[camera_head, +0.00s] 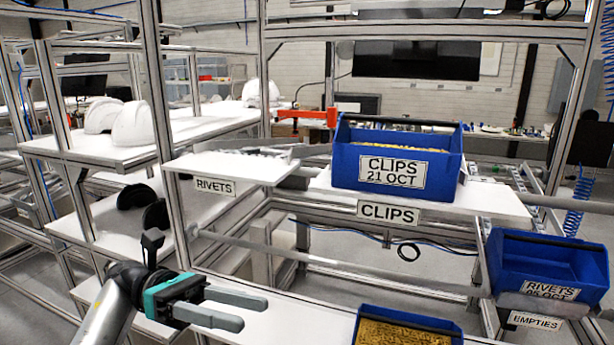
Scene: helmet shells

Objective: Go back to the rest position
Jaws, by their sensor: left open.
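My left gripper (240,308) is in the lower left of the head view, its arm coming in from the bottom left. Its two grey fingers point right and are apart, with nothing between them. It is above the lower white shelf (290,318), left of a blue bin of brass-coloured small parts (400,330) that is cut off by the bottom edge. My right gripper is not in view.
A blue CLIPS bin (447,178) stands on the upper shelf, beside the RIVETS shelf (245,168). A blue RIVETS bin (548,262) sits at the right above the EMPTIES label. White helmet shells (133,125) rest on the left shelf. Metal frame posts (158,100) stand close by.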

